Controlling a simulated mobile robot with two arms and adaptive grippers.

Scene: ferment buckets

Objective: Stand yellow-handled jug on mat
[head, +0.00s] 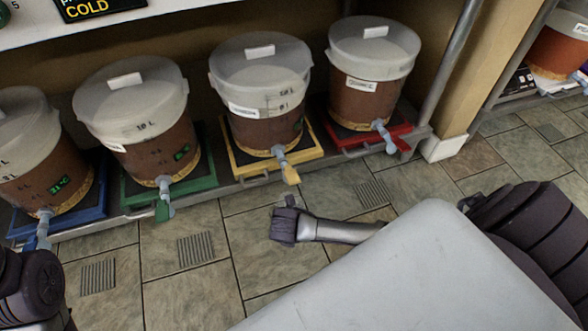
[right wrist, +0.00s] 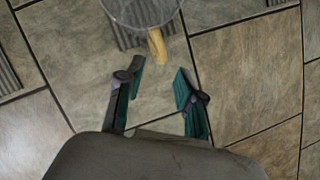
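The clear jug (right wrist: 140,12) with a yellow handle (right wrist: 157,47) is at the top of the right wrist view, cut by the frame edge. It overlaps a grey ribbed patch (right wrist: 118,38) on the floor; I cannot tell whether it stands on it. My right gripper (right wrist: 159,68) is open and empty, with the handle just beyond and between its fingertips, apart from them. In the head view the end of my right arm (head: 284,228) is low over the floor before the yellow tray; its fingers and the jug do not show there. My left gripper is out of view.
Several lidded brown buckets (head: 262,95) stand on a low shelf on blue, green, yellow (head: 240,165) and red (head: 345,140) trays, their taps facing out. Grey ribbed patches (head: 195,248) lie on the tiled floor (head: 190,300). A shelf post (head: 455,75) stands at right.

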